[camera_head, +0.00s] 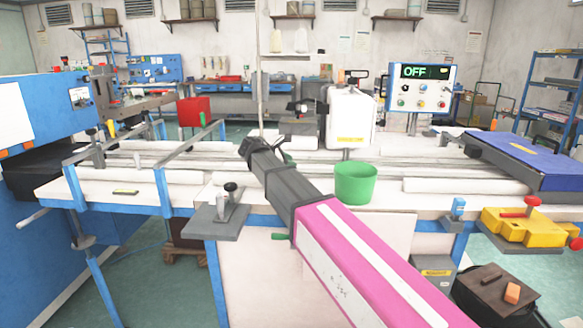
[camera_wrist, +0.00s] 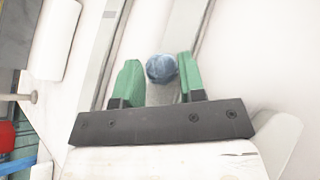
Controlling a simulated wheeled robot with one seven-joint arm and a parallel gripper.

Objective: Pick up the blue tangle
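The blue tangle (camera_wrist: 162,68) is a small rounded blue bundle in the wrist view. It sits between the green fingertips of my gripper (camera_wrist: 158,80). The fingers stand only about its width apart and appear closed on its two sides. A grey, roughly cylindrical shape shows just below it between the fingers. In the head view, the dark end of my arm reaches over the white workbench. The fingers and the tangle cannot be made out there.
A green bucket (camera_head: 355,183) stands on the white workbench (camera_head: 400,203), right of my arm. A white machine (camera_head: 348,118) stands behind it. A yellow clamp device (camera_head: 520,226) and a blue machine (camera_head: 535,160) are at the right.

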